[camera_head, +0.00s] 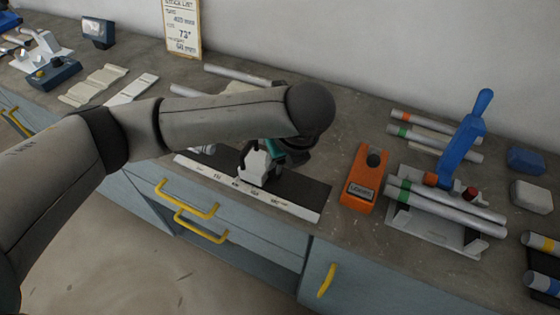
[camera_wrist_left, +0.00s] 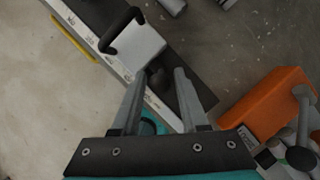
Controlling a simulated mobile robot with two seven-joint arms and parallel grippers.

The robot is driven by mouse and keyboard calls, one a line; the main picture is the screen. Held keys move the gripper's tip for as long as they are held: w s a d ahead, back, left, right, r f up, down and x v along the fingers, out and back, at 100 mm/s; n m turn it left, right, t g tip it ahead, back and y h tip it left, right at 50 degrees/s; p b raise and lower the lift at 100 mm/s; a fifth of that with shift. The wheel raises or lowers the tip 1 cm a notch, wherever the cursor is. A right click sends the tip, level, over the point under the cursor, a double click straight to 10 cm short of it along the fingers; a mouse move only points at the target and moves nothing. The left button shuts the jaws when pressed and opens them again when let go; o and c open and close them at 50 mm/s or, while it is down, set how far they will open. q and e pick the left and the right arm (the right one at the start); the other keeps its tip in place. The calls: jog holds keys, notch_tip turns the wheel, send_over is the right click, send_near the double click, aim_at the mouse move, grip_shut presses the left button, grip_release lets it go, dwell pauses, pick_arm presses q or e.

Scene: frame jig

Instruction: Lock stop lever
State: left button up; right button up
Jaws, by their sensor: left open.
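The stop is a white block (camera_wrist_left: 138,45) with a black curved handle (camera_wrist_left: 122,28), sitting on the ruled measuring strip in the left wrist view. In the head view the white block (camera_head: 256,166) is partly covered by my left gripper (camera_head: 276,153). In the left wrist view my left gripper (camera_wrist_left: 161,78) is open, its two fingers apart. My right gripper is not in view.
The white ruled strip (camera_head: 290,207) runs along the bench's front edge. An orange box (camera_head: 362,180) with a dark knob stands right of it. Further right is a metal jig (camera_head: 440,234) with tubes and a blue upright lever (camera_head: 465,135). More tubes lie behind.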

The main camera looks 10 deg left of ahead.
pick_arm(q)
jog(key=shift+w+a+f, duration=0.1)
jog(key=shift+w+f, duration=0.05)
jog(key=shift+f, duration=0.3)
grip_shut()
dwell(1.2)
